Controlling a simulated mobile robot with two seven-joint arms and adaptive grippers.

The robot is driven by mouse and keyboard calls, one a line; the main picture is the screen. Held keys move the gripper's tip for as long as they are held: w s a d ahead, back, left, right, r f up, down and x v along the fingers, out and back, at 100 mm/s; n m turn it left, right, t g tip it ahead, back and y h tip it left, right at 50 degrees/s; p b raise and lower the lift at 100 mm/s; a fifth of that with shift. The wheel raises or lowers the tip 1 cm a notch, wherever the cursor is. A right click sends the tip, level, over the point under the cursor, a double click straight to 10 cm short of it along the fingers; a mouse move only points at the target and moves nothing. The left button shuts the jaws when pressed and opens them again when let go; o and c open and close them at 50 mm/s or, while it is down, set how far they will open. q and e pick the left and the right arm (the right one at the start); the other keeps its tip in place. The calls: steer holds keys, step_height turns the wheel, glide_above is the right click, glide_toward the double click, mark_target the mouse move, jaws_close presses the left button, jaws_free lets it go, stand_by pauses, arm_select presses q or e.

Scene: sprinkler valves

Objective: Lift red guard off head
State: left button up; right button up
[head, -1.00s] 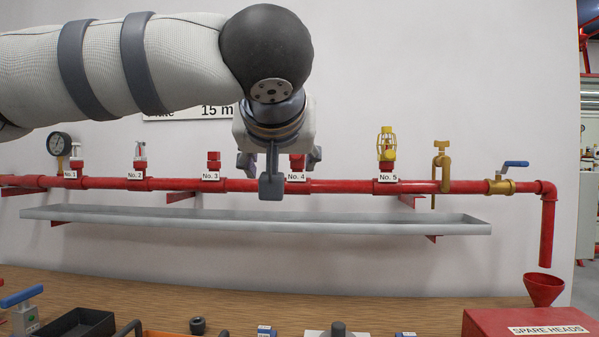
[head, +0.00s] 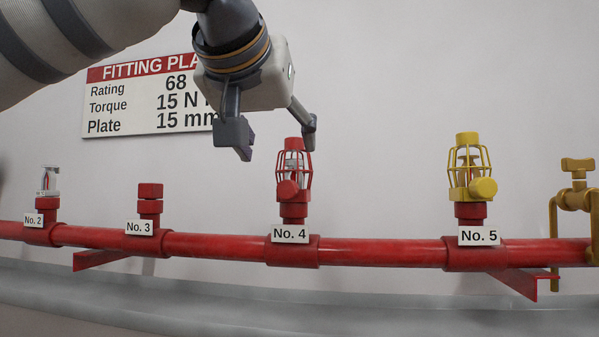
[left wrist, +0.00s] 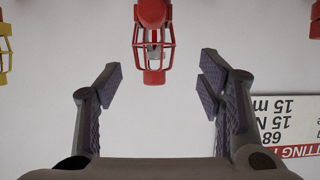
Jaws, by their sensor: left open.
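The red guard (head: 294,172) is a wire cage standing upright around a sprinkler head (head: 297,165) on the No. 4 outlet of the red pipe. The guard also shows in the left wrist view (left wrist: 153,45), upside down, at the top middle. My left gripper (head: 275,140) is open and empty, just above and to the left of the guard in the head view. In the left wrist view its fingers (left wrist: 160,82) are spread wide, with the guard's top end beyond the gap between them. They appear apart from the guard. My right gripper is out of sight.
A yellow guard (head: 470,170) stands on No. 5 to the right. A capped outlet (head: 150,198) is at No. 3 and a bare head (head: 49,182) at No. 2. A fitting plate sign (head: 140,103) hangs behind the gripper. A grey trough (head: 200,301) runs below the pipe.

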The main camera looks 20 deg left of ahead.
mark_target(291, 165)
arm_select(q)
steer(key=x, duration=0.6)
steer(key=f+b+x, duration=0.1)
steer(key=x, duration=0.2)
steer(key=shift+w+d+f, duration=0.1)
steer(key=shift+w+d, duration=0.05)
steer(key=shift+d, duration=0.2)
steer(key=shift+w, duration=0.15)
steer(key=shift+s+r, duration=0.2)
steer(key=shift+r, duration=0.1)
steer(key=c, duration=0.7)
jaws_close()
